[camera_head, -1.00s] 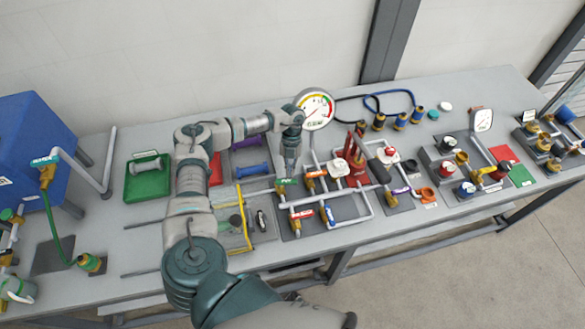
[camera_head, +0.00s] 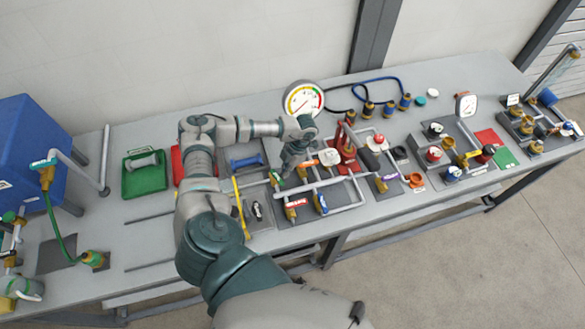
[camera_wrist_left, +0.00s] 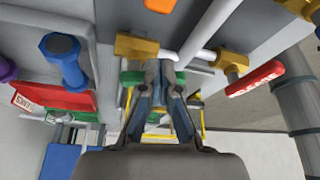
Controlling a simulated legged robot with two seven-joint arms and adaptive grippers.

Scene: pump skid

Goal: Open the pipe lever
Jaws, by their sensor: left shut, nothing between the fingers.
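The pipe assembly has a green lever (camera_head: 275,179), an orange lever (camera_head: 307,163), a red lever (camera_head: 297,203) and a blue lever (camera_head: 322,203) on brass valves. My left gripper (camera_head: 283,175) points down right beside the green lever. In the left wrist view its fingers (camera_wrist_left: 160,68) are closed together with nothing between them. They cover the middle of the green lever (camera_wrist_left: 133,78), below a brass valve (camera_wrist_left: 137,47); I cannot tell whether they touch it. The red lever (camera_wrist_left: 256,79) is to the right there. My right gripper is not in view.
A pressure gauge (camera_head: 303,99) stands behind the pipes, close to my left wrist. A red valve stand (camera_head: 347,150) and a white pipe (camera_head: 349,188) are to the right. A blue dumbbell (camera_head: 246,161) lies to the left.

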